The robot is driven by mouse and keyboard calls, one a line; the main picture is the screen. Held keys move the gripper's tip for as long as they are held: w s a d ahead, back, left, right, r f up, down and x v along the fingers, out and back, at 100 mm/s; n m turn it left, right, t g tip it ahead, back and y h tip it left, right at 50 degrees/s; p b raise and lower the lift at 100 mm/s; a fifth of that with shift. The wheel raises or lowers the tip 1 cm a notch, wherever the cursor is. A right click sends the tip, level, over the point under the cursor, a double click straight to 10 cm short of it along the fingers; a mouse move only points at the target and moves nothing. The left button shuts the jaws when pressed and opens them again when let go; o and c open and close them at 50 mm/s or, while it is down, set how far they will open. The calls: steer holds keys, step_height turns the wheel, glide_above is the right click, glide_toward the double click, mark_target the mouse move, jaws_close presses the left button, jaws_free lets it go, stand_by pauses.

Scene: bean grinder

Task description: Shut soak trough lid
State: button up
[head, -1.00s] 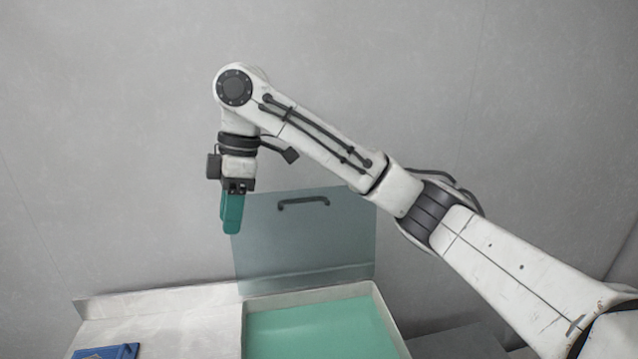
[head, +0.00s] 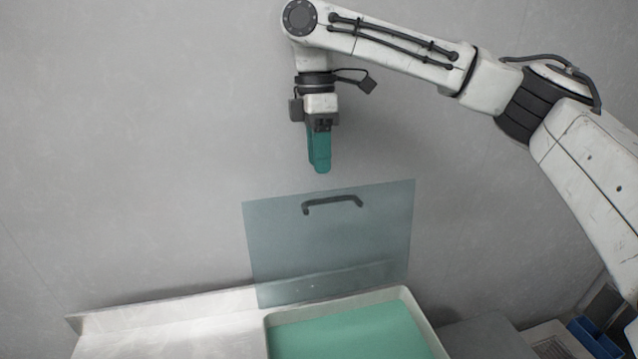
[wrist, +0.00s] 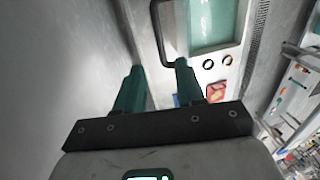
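The soak trough lid (head: 330,245) is a see-through grey-blue panel standing open, upright at the back of the trough near the wall. Its dark bar handle (head: 333,203) is near the top edge. The pale-rimmed soak trough (head: 426,322) below holds a flat green surface. My gripper (head: 320,170), with teal fingers, points down just above the lid's top edge, above the handle, apart from it in the head view. In the wrist view my gripper (wrist: 158,75) has its fingers apart with nothing between them. A dark handle (wrist: 155,30) shows beyond the fingertips.
A pale counter (head: 175,325) lies left of the trough, with a grey wall (head: 130,140) behind. A blue bin (head: 595,340) stands at the lower right. The wrist view shows a red item (wrist: 215,92) and shelving (wrist: 300,95) at right.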

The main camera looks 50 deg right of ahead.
steer(key=f, duration=0.4)
steer(key=s+f, duration=0.1)
steer(key=f, duration=0.1)
steer(key=shift+a+f+p, duration=0.25)
steer(key=shift+a+p, duration=0.15)
steer(key=shift+c, duration=0.4)
jaws_close()
